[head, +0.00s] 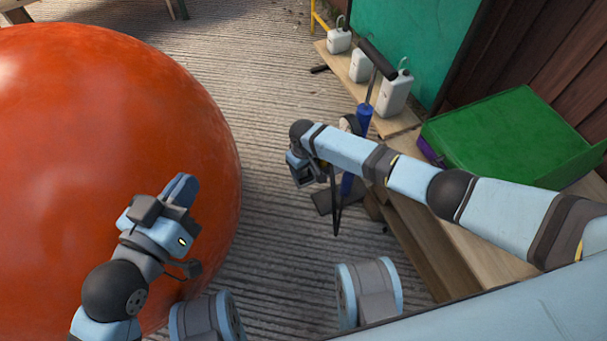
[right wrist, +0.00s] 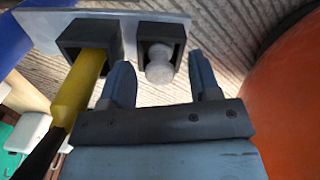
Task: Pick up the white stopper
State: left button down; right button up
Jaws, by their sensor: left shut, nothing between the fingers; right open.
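The white stopper (right wrist: 158,68) shows in the right wrist view as a pale, rounded piece in a dark square holder (right wrist: 165,32). My right gripper (right wrist: 161,76) is open, with one finger on each side of the stopper in the picture; I cannot tell whether either finger touches it. In the head view my right gripper (head: 304,172) is left of the wooden bench, and I cannot make out the stopper there. My left gripper (head: 182,188) is shut and empty in front of the large orange ball (head: 95,130).
A yellow rod (right wrist: 82,85) stands in a second dark holder left of the stopper. A blue pump (head: 364,117) is behind my right arm. White jugs (head: 395,95) and a green box (head: 505,135) stand on the wooden bench (head: 430,225).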

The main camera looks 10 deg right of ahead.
jog(key=shift+f, duration=0.5)
jog(key=c, duration=1)
jog(key=shift+r, duration=0.2)
